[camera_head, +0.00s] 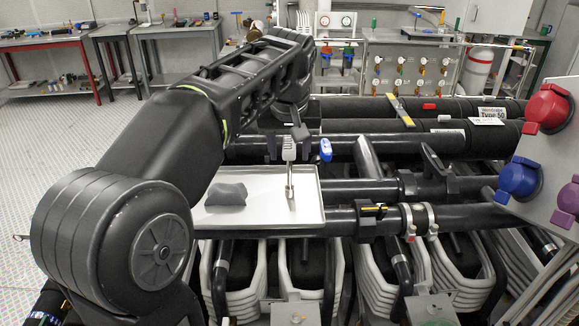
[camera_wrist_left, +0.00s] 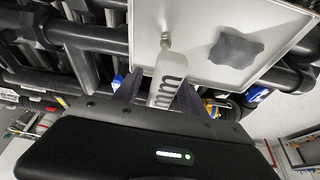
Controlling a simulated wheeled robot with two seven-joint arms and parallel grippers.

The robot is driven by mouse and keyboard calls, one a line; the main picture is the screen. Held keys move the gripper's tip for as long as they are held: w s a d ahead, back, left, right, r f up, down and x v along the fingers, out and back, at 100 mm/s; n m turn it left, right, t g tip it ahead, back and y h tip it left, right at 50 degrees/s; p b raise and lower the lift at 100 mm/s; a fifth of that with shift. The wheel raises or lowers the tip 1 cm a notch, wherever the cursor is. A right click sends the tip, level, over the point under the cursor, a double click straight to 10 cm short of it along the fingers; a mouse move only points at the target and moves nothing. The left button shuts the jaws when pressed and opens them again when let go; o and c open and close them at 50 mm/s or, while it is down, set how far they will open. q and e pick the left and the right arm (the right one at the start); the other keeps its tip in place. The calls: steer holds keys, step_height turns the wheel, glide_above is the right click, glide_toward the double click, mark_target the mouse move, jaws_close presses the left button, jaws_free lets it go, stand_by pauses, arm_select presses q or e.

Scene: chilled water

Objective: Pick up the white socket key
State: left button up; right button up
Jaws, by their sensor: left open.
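The white socket key (camera_head: 289,152) has a white handle and a metal shaft whose end is over the white tray (camera_head: 302,213). I cannot tell how far it leans or what bears its handle. In the left wrist view the handle of the key (camera_wrist_left: 168,78) shows dark lettering and lies between two dark fingers. My left gripper (camera_head: 288,148) is open around the handle, one finger on each side; it also shows in the left wrist view (camera_wrist_left: 159,94). Whether the fingers touch the handle is unclear. My right gripper is not in view.
A dark grey lump (camera_head: 226,194) lies on the tray, left of the key. A blue-and-white item (camera_head: 326,150) is close right of the gripper. Black pipes (camera_head: 380,189) run beside and behind the tray. A panel with red and blue connectors (camera_head: 549,108) stands at right.

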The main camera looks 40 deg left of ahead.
arm_select(q)
steer(key=shift+c, duration=0.6)
jaws_close()
stand_by(0.8)
